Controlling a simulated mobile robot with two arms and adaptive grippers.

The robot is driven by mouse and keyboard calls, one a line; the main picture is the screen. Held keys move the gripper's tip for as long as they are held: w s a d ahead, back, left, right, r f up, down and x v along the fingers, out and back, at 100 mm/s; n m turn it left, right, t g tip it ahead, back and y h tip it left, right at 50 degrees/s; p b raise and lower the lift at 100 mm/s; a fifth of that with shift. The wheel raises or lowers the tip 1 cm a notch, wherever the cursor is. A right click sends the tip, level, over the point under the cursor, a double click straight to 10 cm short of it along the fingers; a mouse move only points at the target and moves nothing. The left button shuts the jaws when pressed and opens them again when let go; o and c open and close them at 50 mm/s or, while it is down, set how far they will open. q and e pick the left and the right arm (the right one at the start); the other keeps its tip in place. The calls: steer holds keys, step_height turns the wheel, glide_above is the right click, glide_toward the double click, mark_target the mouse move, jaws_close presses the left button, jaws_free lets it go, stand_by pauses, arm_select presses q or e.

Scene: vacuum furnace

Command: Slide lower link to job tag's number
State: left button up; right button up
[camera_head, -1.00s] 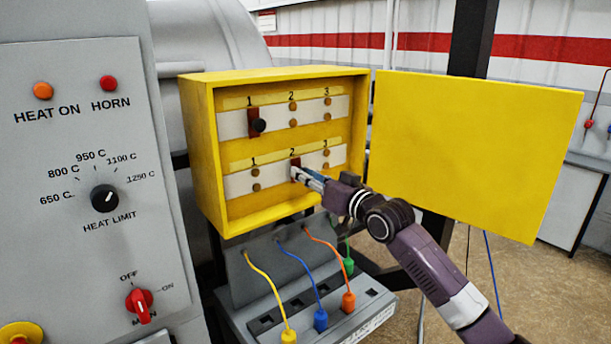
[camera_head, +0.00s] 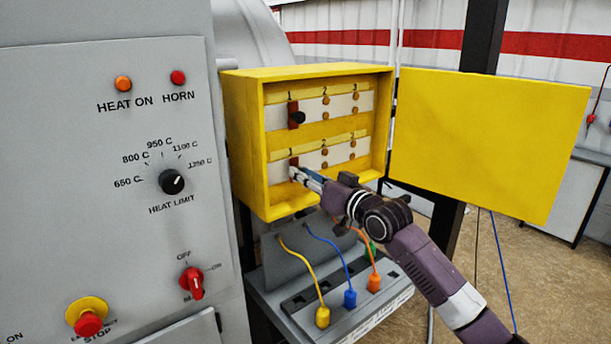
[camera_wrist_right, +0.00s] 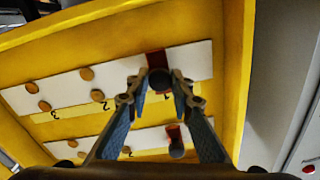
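The yellow box (camera_head: 246,150) stands open with two rows numbered 1 to 3. The lower link (camera_head: 293,163), dark red with a black knob, is at position 1 of the lower row, mostly behind my right gripper (camera_head: 296,173). In the right wrist view, the picture is turned over; the lower link (camera_wrist_right: 157,58) is at the top, and my right gripper's fingertips (camera_wrist_right: 158,82) are shut on its black knob. The upper link (camera_head: 294,112) is at position 1 of the upper row. No job tag is recognisable. My left gripper is out of view.
The box's yellow door (camera_head: 490,145) stands open at the right. Below are a grey panel with yellow (camera_head: 322,317), blue (camera_head: 350,298) and orange (camera_head: 374,282) plugs and their cables. The furnace control panel (camera_head: 110,230) stands close at the left.

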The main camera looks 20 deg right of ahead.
steer(key=shift+o, duration=1.1)
steer(key=shift+a+f, duration=0.15)
steer(key=shift+a, duration=0.1)
steer(key=shift+o, duration=0.9)
steer(key=shift+s+a, duration=0.1)
steer(key=shift+a, duration=0.1)
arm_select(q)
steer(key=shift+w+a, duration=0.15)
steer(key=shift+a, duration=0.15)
arm_select(e)
steer(key=v, duration=1.2)
